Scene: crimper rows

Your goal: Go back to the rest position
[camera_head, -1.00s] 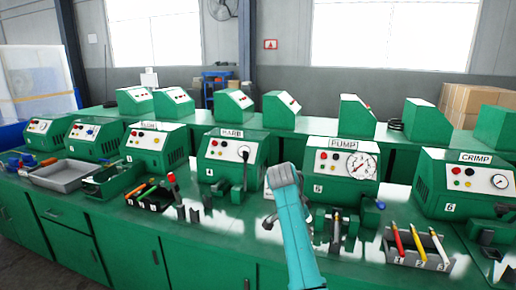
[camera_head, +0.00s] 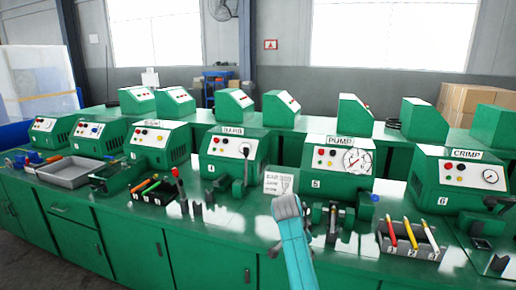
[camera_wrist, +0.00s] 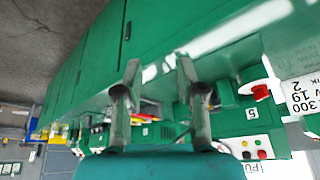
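My teal arm (camera_head: 293,245) reaches over the front bench from the bottom of the head view. Its end is in front of the gap between the HARB-like labelled machine (camera_head: 228,155) and the PUMP machine (camera_head: 338,160). The head view does not show the fingers clearly. In the wrist view my gripper (camera_wrist: 159,66) has its two fingers spread apart, with nothing between them. The green bench front (camera_wrist: 75,75) shows beyond and around the fingers. No held thing shows in either view.
A white card (camera_head: 278,183) with print stands just behind the arm's end. The CRIMP machine (camera_head: 462,180) is to the right. A dark holder (camera_head: 408,247) with coloured pens and a grey tray (camera_head: 70,172) are on the bench. Floor shows at lower left.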

